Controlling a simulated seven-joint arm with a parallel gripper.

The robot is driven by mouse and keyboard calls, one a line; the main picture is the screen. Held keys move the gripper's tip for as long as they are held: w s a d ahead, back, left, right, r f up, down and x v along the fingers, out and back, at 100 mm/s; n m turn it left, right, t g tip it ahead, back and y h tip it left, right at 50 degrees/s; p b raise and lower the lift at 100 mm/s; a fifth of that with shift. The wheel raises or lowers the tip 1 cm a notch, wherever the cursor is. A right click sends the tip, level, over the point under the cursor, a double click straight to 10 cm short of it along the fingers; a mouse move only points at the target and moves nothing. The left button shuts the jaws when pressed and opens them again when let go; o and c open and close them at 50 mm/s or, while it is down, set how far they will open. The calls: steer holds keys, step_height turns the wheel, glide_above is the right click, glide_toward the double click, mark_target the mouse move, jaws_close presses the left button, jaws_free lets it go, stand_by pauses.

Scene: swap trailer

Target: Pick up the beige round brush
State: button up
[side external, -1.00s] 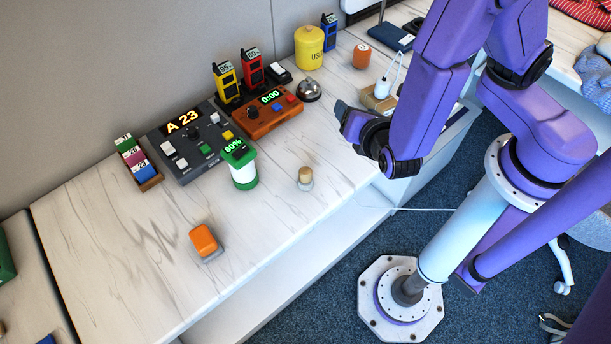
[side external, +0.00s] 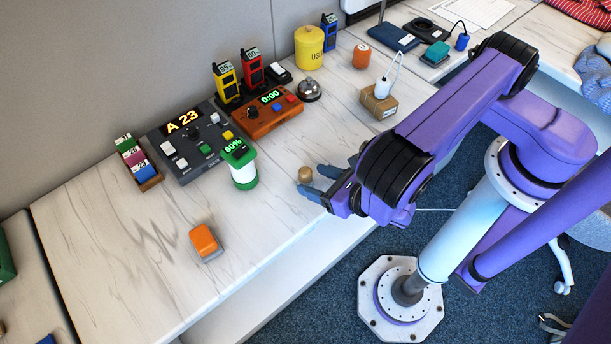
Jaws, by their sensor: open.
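The beige round brush (side external: 306,174) stands near the front edge of the marble-patterned counter (side external: 140,250). Only its rounded top shows clearly; its lower part is hidden by my gripper. My gripper (side external: 313,180) is low over the counter and reaches in from the right. Its grey-blue fingers are open, one on the far side of the brush and one on the near side. I cannot tell whether either finger touches it.
A green-and-white canister (side external: 241,170) marked 80% stands left of the brush. An orange-topped block (side external: 205,242) lies toward the front left. A bell (side external: 308,90), an orange timer box (side external: 266,117) and a dark panel (side external: 186,145) stand behind. The counter's front left is largely clear.

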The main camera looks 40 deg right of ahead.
mark_target(301, 174)
steer(key=x, duration=0.5)
steer(key=shift+w+f, duration=0.1)
steer(key=shift+w, duration=0.2)
steer(key=c, duration=1)
